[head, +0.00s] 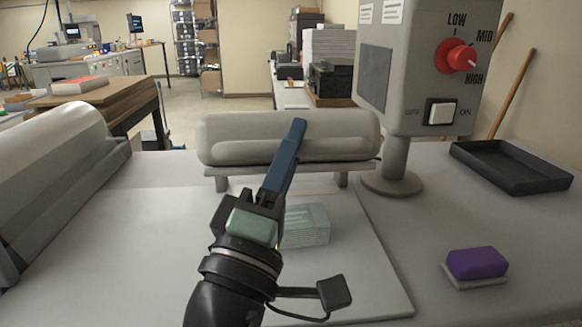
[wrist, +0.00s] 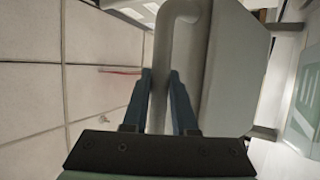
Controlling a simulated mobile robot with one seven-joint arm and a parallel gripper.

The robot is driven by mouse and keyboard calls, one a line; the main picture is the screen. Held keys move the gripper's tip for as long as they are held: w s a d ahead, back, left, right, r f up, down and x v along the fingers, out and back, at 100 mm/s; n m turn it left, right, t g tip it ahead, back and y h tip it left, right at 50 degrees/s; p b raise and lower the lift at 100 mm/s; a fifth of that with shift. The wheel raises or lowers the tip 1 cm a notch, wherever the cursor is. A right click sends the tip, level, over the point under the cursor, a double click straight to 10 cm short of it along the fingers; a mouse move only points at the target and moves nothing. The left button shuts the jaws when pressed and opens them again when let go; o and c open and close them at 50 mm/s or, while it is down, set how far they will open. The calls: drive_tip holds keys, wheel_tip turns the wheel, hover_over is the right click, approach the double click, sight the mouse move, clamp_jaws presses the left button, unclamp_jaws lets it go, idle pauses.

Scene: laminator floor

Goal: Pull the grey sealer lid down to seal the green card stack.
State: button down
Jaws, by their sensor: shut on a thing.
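The grey sealer lid (head: 235,140) is a long rounded body behind the green card stack, raised above the white board on short supports. The pale green card stack (head: 308,226) lies on the board in front of it, its left side partly hidden by my gripper (head: 294,135). My gripper's blue fingers reach up across the front of the lid. In the wrist view, my gripper (wrist: 162,85) is shut on a grey bar handle (wrist: 163,50) of the lid (wrist: 232,65). Part of the green stack (wrist: 303,125) shows at the right edge there.
A grey control box (head: 405,65) with a red knob and white switch stands on a post at the right. A black tray (head: 515,168) and a purple block (head: 477,263) lie on the right. A large grey roller (head: 60,180) is at the left.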

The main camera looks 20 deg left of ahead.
wheel_tip(320, 180, down, 11)
drive_tip(key=s+d+m+t+h+b, duration=0.1)
drive_tip(key=s+m+t+b, duration=0.1)
drive_tip(key=b, duration=1.3)
drive_tip(key=shift+s+d+h, duration=0.3)
drive_tip(key=shift+s, duration=0.05)
drive_tip(key=shift+b, duration=0.3)
drive_tip(key=c, duration=1)
unclamp_jaws()
